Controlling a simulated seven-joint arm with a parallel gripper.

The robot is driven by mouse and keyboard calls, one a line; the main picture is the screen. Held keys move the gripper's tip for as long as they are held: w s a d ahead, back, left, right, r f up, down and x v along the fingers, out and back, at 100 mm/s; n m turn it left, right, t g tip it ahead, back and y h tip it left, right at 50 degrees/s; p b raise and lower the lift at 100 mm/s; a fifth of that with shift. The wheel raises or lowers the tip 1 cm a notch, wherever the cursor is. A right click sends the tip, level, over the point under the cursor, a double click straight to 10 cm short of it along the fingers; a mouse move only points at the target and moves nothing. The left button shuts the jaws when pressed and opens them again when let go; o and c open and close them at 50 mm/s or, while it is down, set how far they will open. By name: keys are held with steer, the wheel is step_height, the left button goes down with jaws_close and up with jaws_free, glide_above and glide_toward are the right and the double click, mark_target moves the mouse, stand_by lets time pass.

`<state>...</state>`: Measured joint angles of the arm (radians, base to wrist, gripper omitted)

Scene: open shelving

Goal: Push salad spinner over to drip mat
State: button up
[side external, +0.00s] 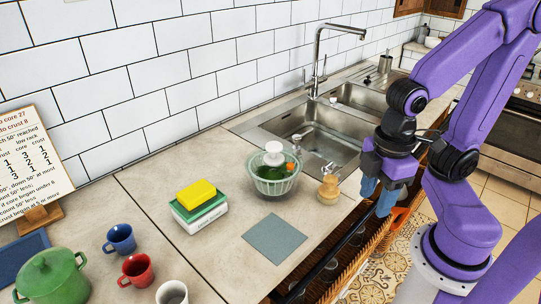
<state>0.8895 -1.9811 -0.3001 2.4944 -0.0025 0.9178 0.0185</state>
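The salad spinner (275,173) is a clear greenish ribbed bowl with a white knob on top and green and orange contents. It stands upright on the counter by the sink's near left corner. The drip mat (275,246), a flat grey-blue square, lies in front of it near the counter's front edge, with a small bare gap between them. My gripper (378,196), with blue fingers pointing down, is to the right of the spinner, by the counter's front edge, and apart from it. Whether its fingers are open or shut is unclear from this angle.
A small tan wooden-looking item (328,189) stands between the spinner and my gripper. A yellow sponge (197,195) sits on stacked boxes left of the spinner. Mugs (137,270) and a green pot (50,279) stand at the lower left. The sink (320,135) is behind.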

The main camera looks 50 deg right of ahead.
mark_target(274, 146)
steer(key=o, duration=0.4)
steer(key=w+m, duration=0.1)
steer(key=w, duration=0.1)
steer(key=w+a+r+m, duration=0.1)
steer(key=w+m, duration=0.1)
steer(key=w+a+r+m, duration=0.1)
steer(key=w, duration=0.1)
steer(key=shift+w+m+t+h, duration=0.15)
steer(key=shift+m+t+h, duration=0.15)
steer(key=shift+m, duration=0.1)
steer(key=shift+w+d+r+m+t+h, duration=0.25)
steer(key=shift+w+r+m+h, duration=0.7)
steer(key=shift+w+m, duration=2.6)
steer(key=shift+w+d+r+m+t+h, duration=0.25)
steer(key=shift+w+r+m, duration=1.15)
steer(key=shift+w+m, duration=2.2)
steer(key=shift+w+d+r+m+t+h, duration=0.25)
steer(key=shift+w+r+m+h, duration=0.7)
steer(key=shift+w+m, duration=2.6)
steer(key=shift+w+d+r+n+y, duration=0.1)
steer(key=shift+w+r+n+y, duration=0.15)
steer(key=shift+w+n, duration=0.35)
steer(key=x, duration=1.7)
steer(key=shift+s+f, duration=0.15)
steer(key=shift+f, duration=0.1)
